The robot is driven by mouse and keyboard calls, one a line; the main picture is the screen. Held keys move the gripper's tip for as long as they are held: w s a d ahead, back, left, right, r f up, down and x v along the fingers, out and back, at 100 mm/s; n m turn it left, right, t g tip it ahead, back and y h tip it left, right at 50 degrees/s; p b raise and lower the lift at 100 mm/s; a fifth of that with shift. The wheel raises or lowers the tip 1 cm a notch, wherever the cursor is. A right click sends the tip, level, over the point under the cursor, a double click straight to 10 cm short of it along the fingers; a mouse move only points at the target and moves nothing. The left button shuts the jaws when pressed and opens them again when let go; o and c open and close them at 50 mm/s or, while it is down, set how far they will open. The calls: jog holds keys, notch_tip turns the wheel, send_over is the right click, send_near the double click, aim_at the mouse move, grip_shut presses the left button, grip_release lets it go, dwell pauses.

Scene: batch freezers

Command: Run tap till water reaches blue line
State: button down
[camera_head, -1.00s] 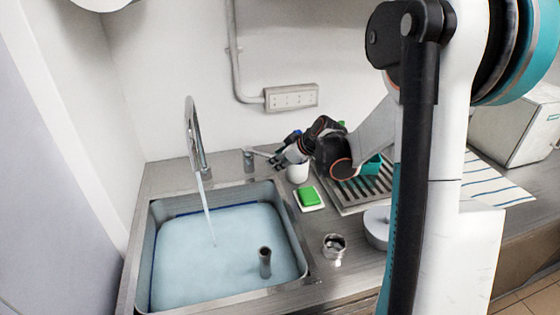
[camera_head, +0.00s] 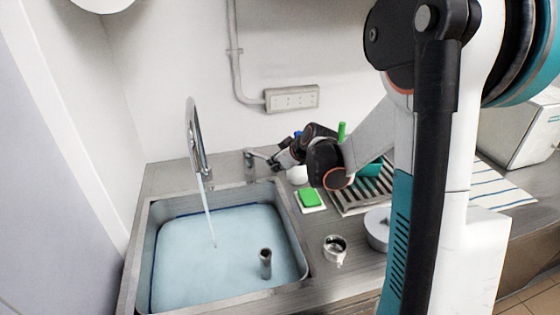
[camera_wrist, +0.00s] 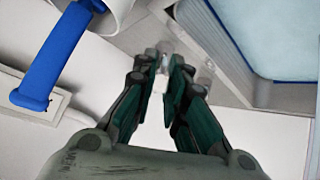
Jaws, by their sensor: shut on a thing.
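The steel tap (camera_head: 194,135) arches over the sink (camera_head: 294,240), and a thin water stream (camera_head: 208,210) falls from it. Pale blue water (camera_head: 200,260) fills much of the basin. A dark blue line (camera_head: 188,214) shows along the back wall, close to the water's edge; the exact gap is hard to tell. The tap lever (camera_head: 260,154) sticks out right from its base behind the sink. My gripper (camera_head: 274,164) is at the lever's end. In the wrist view my fingers (camera_wrist: 165,72) close around a pale narrow piece, seemingly the lever, partly hidden.
A standpipe (camera_head: 265,263) stands in the water. A blue handle (camera_wrist: 50,65) leans from a white cup close to my gripper.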

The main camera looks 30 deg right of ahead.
jog(key=a+m+h, duration=0.4)
jog(key=a+m, duration=0.2)
jog(key=a, duration=0.1)
jog(key=shift+s+a+h, duration=0.2)
jog(key=shift+a+h, duration=0.1)
jog(key=shift+a, duration=0.05)
dwell(0.4)
jog(key=c, duration=1.6)
grip_release()
jog(key=shift+a, duration=0.1)
jog(key=v, duration=1.2)
jog(key=shift+r, duration=0.1)
